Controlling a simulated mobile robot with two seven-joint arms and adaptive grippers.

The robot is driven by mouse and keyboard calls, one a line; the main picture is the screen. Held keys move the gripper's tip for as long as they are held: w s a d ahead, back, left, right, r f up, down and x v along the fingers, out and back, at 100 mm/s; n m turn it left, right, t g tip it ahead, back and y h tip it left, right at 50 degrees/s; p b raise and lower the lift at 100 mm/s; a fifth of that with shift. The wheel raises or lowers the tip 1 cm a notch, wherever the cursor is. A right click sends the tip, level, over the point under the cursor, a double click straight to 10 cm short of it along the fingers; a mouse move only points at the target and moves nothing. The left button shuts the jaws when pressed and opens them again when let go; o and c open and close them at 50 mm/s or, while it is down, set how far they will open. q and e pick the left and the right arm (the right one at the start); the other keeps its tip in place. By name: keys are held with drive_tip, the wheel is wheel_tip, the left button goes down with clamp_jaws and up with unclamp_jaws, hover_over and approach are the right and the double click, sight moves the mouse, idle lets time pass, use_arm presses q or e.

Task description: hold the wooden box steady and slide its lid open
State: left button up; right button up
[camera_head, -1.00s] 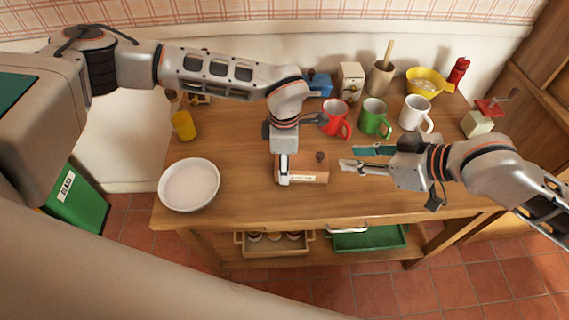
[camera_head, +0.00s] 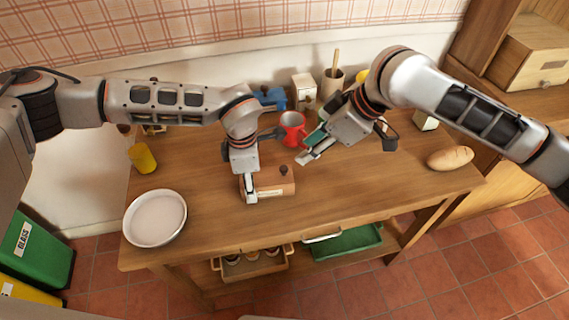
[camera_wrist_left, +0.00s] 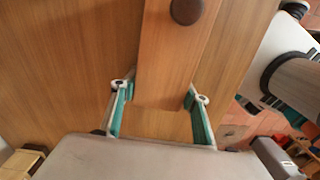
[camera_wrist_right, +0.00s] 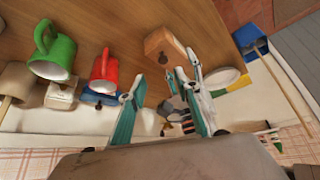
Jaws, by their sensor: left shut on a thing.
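The wooden box (camera_head: 276,188) is small and long and lies near the middle of the table, with a dark round knob (camera_head: 284,170) on its lid near the right end. My left gripper (camera_head: 250,196) is shut on the box's left end. In the left wrist view the box (camera_wrist_left: 165,60) lies between the two teal-padded fingers. My right gripper (camera_head: 303,157) is open and empty, just behind and right of the knob, apart from it. The right wrist view shows the box (camera_wrist_right: 170,42) beyond the right fingertips (camera_wrist_right: 166,72).
A red mug (camera_head: 292,128) stands behind the box. A white plate (camera_head: 155,217) and a yellow cup (camera_head: 142,158) are at left. A bread loaf (camera_head: 450,157) lies at right. A green mug (camera_wrist_right: 52,52) shows in the right wrist view. The table front is clear.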

sight(285, 168)
drive_tip(key=shift+n+g+h, duration=0.6)
drive_tip(key=shift+n+h, duration=0.1)
drive_tip(key=shift+h, duration=0.2)
drive_tip(key=x, duration=0.3)
drive_tip(key=a+x, duration=0.1)
drive_tip(key=x, duration=0.5)
drive_tip(key=shift+w+a+r, duration=0.2)
drive_tip(key=shift+a+r, duration=0.05)
drive_tip(key=shift+a, duration=0.15)
drive_tip(key=shift+d, duration=0.1)
clamp_jaws()
